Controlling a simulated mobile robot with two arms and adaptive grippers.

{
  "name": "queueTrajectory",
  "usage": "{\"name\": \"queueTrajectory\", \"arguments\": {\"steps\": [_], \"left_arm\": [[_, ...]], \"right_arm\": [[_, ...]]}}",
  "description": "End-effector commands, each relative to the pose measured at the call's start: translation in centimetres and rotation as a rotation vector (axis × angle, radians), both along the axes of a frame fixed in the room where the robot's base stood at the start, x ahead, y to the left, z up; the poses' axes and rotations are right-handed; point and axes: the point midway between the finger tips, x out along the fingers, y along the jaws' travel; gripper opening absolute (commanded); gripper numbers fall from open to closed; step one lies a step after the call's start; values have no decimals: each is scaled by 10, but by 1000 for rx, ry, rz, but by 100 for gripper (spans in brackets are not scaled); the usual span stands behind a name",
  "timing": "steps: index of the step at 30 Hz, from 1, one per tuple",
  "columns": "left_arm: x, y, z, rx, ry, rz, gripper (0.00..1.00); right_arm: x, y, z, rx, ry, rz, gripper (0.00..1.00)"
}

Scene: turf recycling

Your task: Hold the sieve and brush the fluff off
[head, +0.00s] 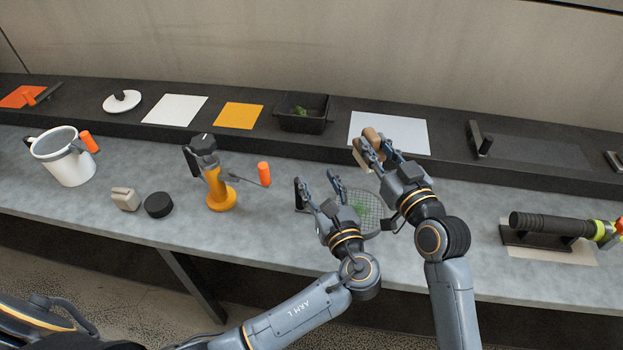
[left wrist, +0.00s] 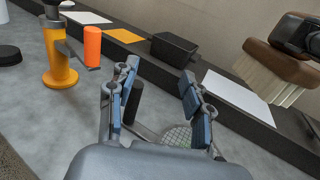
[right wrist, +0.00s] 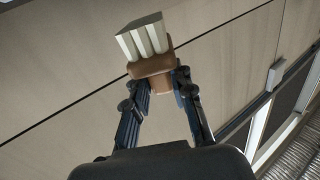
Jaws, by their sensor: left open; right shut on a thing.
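The sieve (head: 371,216) lies on the grey bench, a round mesh with green fluff (head: 359,209) on it. Its mesh also shows in the left wrist view (left wrist: 178,137). A black upright handle (head: 299,194) stands at its left side. My left gripper (head: 318,190) is open just over the sieve's left side, its fingers either side of the dark handle (left wrist: 134,104) in the left wrist view; contact cannot be told. My right gripper (head: 374,160) is shut on the brush (head: 372,138), which has a brown wooden body and pale bristles (right wrist: 143,38). It is held in the air above and behind the sieve.
A black tray (head: 303,113) with green bits stands on the raised back shelf beside a white sheet (head: 389,132). An orange-based device (head: 219,188) with an orange-handled crank stands left of the sieve. A dark cylindrical tool (head: 548,228) rests on a stand at right.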

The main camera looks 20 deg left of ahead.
Motion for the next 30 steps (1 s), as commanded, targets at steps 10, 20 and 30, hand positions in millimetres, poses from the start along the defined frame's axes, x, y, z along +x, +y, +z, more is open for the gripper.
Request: {"name": "queueTrajectory", "arguments": {"steps": [10,20,30], "left_arm": [[-5,16,-5,11,-3,106,50],[-5,16,-68,12,-2,103,50],[39,54,-69,9,-8,104,50]], "right_arm": [[0,0,1,1,-2,0,0],[0,0,1,1,-2,0,0],[0,0,1,1,-2,0,0]]}}
